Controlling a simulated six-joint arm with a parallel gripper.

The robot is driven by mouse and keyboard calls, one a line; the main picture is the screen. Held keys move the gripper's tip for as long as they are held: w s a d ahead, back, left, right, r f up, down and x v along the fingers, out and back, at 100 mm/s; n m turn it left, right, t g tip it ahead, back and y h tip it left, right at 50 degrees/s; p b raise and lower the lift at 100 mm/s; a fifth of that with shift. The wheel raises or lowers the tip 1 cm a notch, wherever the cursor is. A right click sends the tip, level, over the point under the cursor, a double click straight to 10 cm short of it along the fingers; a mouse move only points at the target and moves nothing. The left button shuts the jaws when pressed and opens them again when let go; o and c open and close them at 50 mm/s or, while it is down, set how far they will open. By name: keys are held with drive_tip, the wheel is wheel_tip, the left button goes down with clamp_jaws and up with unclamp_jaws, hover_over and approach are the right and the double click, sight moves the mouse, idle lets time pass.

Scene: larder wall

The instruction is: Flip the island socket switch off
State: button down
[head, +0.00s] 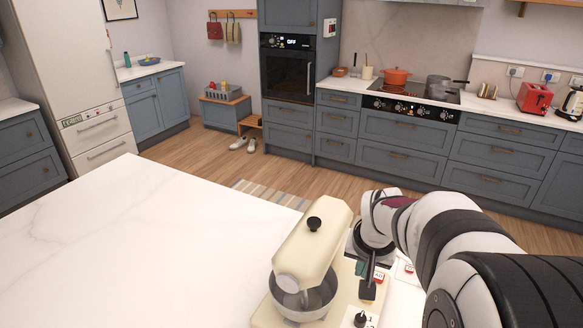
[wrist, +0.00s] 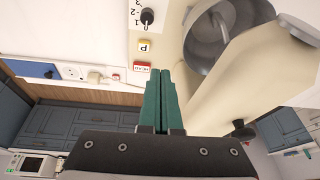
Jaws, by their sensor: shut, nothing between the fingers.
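A white socket plate (wrist: 76,72) shows at the left of the wrist view, with a pale plug (wrist: 97,77) at its right side. The plate is small, and I cannot tell which way its switch is set. My gripper (wrist: 162,72) has green fingers pressed together, with nothing between them. Its fingertips are to the right of the plate, apart from it in the picture, beside the mixer's red button (wrist: 141,66). In the head view, my wrist hides much of the area around the gripper (head: 359,268), and I cannot make out the socket clearly there.
A cream stand mixer (head: 318,240) with a metal bowl (head: 305,298) stands on the white island top (head: 120,235), close to my gripper. Its black speed knob (wrist: 148,16) also shows in the wrist view. The island's left side is clear.

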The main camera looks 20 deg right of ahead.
drive_tip(key=w+d+f+h, duration=0.1)
drive_tip(key=w+d+f, duration=0.1)
drive_tip(key=d, duration=0.8)
drive_tip(key=w+d+f+m+t+h, duration=0.1)
drive_tip(key=w+d+f+h, duration=0.1)
drive_tip(key=d, duration=0.8)
wheel_tip(320, 180, down, 3)
drive_tip(key=shift+w+d+r+t, duration=0.15)
drive_tip(key=shift+w+d+t, duration=0.15)
drive_tip(key=shift+w, duration=0.5)
drive_tip(key=x, duration=0.9)
wheel_tip(320, 180, down, 4)
drive_tip(key=shift+a+f, duration=0.1)
drive_tip(key=shift+f, duration=0.3)
